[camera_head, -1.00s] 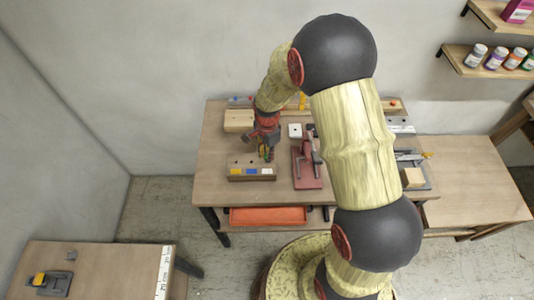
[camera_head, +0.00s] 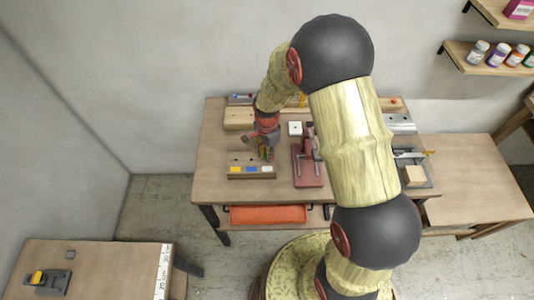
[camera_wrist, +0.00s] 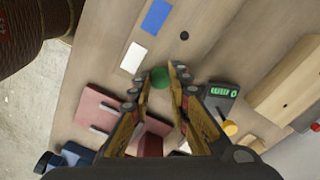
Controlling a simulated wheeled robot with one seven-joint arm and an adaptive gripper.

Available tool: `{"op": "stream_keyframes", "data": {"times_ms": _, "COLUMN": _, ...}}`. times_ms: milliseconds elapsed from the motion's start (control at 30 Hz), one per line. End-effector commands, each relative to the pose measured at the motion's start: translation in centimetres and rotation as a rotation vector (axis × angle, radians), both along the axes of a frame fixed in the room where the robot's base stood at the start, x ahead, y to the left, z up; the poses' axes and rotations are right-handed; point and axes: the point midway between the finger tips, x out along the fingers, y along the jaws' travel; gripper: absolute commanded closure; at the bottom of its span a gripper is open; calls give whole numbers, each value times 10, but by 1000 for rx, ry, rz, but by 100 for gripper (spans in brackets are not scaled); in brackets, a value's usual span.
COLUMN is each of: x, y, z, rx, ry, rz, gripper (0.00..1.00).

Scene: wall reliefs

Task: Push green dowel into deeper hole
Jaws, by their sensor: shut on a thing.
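The green dowel (camera_wrist: 160,77) shows end-on in the wrist view as a small green disc. My gripper (camera_wrist: 168,74) is shut on it, a fingertip on each side. The wooden hole block (camera_head: 238,160) lies under my gripper (camera_head: 266,154) on the table. It has yellow, blue and white labels on its front face. In the wrist view the dowel lines up with the white label (camera_wrist: 133,58). A dark empty hole (camera_wrist: 184,35) lines up with the blue label (camera_wrist: 157,15). I cannot tell how deep the dowel sits; its lower end is hidden.
A red clamp-like fixture (camera_head: 306,172) stands just right of the block. A wooden box (camera_head: 239,117) is at the back left. The table (camera_head: 215,185) is bare left of the block.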

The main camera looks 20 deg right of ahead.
Motion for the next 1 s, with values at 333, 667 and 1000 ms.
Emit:
{"op": "stream_keyframes", "data": {"times_ms": 333, "x": 0, "y": 0, "z": -6, "rx": 0, "ry": 0, "rz": 0, "gripper": 80}}
{"op": "stream_keyframes", "data": {"times_ms": 667, "x": 0, "y": 0, "z": -5, "rx": 0, "ry": 0, "rz": 0, "gripper": 62}}
{"op": "stream_keyframes", "data": {"times_ms": 1000, "x": 0, "y": 0, "z": -4, "rx": 0, "ry": 0, "rz": 0, "gripper": 61}}
